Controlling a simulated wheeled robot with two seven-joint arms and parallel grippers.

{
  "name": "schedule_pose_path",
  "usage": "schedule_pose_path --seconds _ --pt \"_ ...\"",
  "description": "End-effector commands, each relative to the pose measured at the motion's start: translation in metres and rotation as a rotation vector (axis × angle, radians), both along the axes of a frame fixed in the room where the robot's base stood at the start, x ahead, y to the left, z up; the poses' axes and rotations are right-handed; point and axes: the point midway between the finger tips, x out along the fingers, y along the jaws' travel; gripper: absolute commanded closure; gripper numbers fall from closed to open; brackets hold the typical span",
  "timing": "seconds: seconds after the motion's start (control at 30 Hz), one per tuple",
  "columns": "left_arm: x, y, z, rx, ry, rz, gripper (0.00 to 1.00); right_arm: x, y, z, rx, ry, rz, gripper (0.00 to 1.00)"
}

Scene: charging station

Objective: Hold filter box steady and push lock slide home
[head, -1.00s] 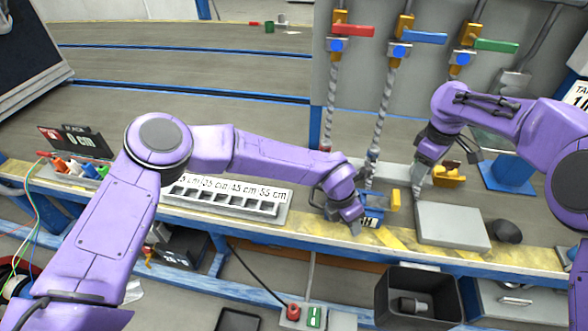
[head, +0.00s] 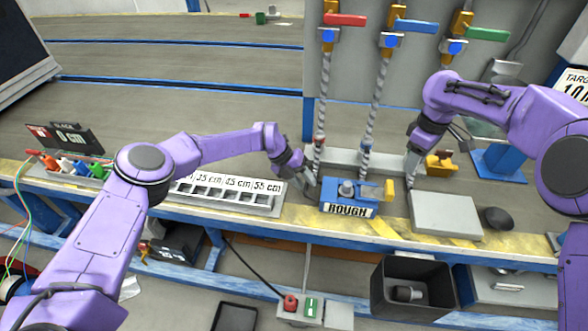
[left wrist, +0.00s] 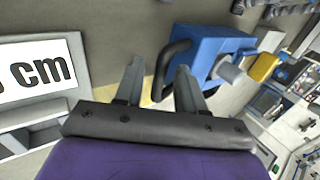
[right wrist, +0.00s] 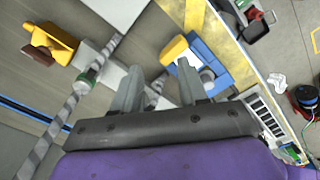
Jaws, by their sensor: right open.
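The blue filter box (head: 338,207), marked ROUGH, stands upright on the bench edge, with a grey knob on top. Its yellow lock slide (head: 389,191) sticks out at the box's right end. My left gripper (head: 306,180) is just left of the box, with its fingers apart. In the left wrist view the blue box (left wrist: 205,52) lies beyond the fingers, and its black handle (left wrist: 172,62) is close to the fingertips; contact is unclear. My right gripper (head: 411,182) is open and empty, right of the lock slide, which also shows in the right wrist view (right wrist: 174,50).
A grey block (head: 445,215) sits right of the box, near a dark round knob (head: 498,218). A slotted rack (head: 232,197) with length labels is on the left. A black bin (head: 420,275) stands below the bench.

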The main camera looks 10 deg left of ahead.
Motion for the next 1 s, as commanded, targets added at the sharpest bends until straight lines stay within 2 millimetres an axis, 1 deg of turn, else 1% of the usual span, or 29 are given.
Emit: schedule_pose_path --seconds 0.03,0.13,0.4,0.43,0.47,0.5,0.53,0.57,0.63,0.67,0.7,0.77,0.8,0.9,1.0 --pt "0.0 -0.004 -0.006 0.001 0.0 -0.001 0.61 0.0 0.0 0.0 0.0 0.0 0.0 0.57" --pt "0.0 -0.008 -0.012 0.001 -0.002 -0.001 0.61 0.0 0.0 0.0 0.0 0.0 0.0 0.57" --pt "0.0 -0.01 -0.015 0.001 -0.002 -0.001 0.61 0.0 0.0 0.0 0.0 0.0 0.0 0.57" --pt "0.0 -0.01 -0.015 0.001 -0.002 -0.001 0.64 0.0 0.0 0.0 0.0 0.0 0.0 0.57" --pt "0.0 -0.01 -0.015 0.001 -0.002 -0.001 0.74 0.0 0.0 0.0 0.0 0.0 0.0 0.57" --pt "0.0 -0.01 -0.015 0.001 -0.002 -0.001 0.87 0.0 0.0 0.0 0.0 0.0 0.0 0.57" --pt "0.0 -0.01 -0.015 0.001 -0.002 -0.001 0.97 0.0 0.0 0.0 0.0 0.0 0.0 0.57" --pt "0.0 -0.01 -0.015 0.001 -0.002 -0.001 1.0 0.0 0.0 0.0 0.0 0.0 0.0 0.57" --pt "0.0 -0.01 -0.015 0.001 -0.002 -0.001 1.0 0.0 0.0 0.0 0.0 0.0 0.0 0.57" --pt "0.0 -0.01 -0.015 0.001 -0.002 -0.001 1.0 0.0 0.0 0.0 0.0 0.0 0.001 0.67" --pt "0.0 -0.01 -0.015 0.001 -0.002 -0.001 1.0 0.0 0.0 -0.004 0.0 0.001 0.008 0.8" --pt "0.0 -0.01 -0.015 0.002 -0.002 -0.001 1.0 -0.001 0.0 -0.017 -0.002 0.005 0.037 1.0" --pt "0.0 -0.01 -0.015 0.002 -0.002 -0.001 1.0 -0.001 0.0 -0.028 -0.001 0.006 0.061 1.0" --pt "0.0 -0.01 -0.015 0.001 -0.002 -0.001 1.0 0.0 0.0 -0.046 -0.002 0.002 0.109 1.0" --pt "0.001 -0.01 -0.015 0.002 -0.002 -0.001 1.0 0.0 0.0 -0.054 -0.001 0.001 0.122 1.0"
